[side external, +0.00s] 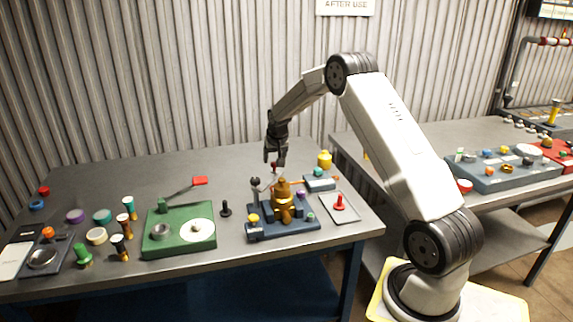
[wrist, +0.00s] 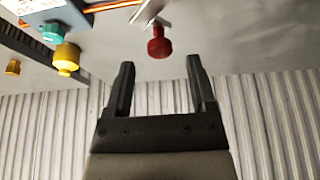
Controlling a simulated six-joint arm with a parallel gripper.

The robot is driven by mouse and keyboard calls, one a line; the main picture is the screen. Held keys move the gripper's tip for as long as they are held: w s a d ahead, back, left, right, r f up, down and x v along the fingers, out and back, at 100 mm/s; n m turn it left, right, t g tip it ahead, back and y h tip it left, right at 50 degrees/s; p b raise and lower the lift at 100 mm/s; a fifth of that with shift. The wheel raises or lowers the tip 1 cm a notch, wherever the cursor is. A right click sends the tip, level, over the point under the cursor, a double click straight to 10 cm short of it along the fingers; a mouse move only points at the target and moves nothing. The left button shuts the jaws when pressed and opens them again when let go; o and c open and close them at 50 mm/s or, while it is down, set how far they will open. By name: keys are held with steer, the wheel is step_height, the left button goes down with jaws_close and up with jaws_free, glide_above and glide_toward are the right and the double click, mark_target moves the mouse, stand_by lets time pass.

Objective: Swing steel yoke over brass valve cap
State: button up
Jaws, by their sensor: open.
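The brass valve (side external: 283,194) stands upright on a dark blue base (side external: 290,227) near the right end of the table. A thin steel piece with a red knob, which looks like the yoke's handle, rises behind the brass valve. Its red knob (wrist: 158,44) and part of the pale steel strip (wrist: 146,13) show in the wrist view. My gripper (side external: 275,162) points down above and behind the valve. In the wrist view my gripper (wrist: 160,68) is open, with the red knob ahead of the gap between its fingertips and nothing held. The rest of the yoke is hard to make out.
A dark ball-topped post (side external: 255,183) stands left of the valve. A yellow canister (side external: 324,160) and a grey-blue box (side external: 319,184) are behind right. A tray with a red knob (side external: 339,202) is at right, a green fixture (side external: 180,230) at left.

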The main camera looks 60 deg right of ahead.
steer(key=shift+x, duration=1.2)
jaws_close()
stand_by(0.6)
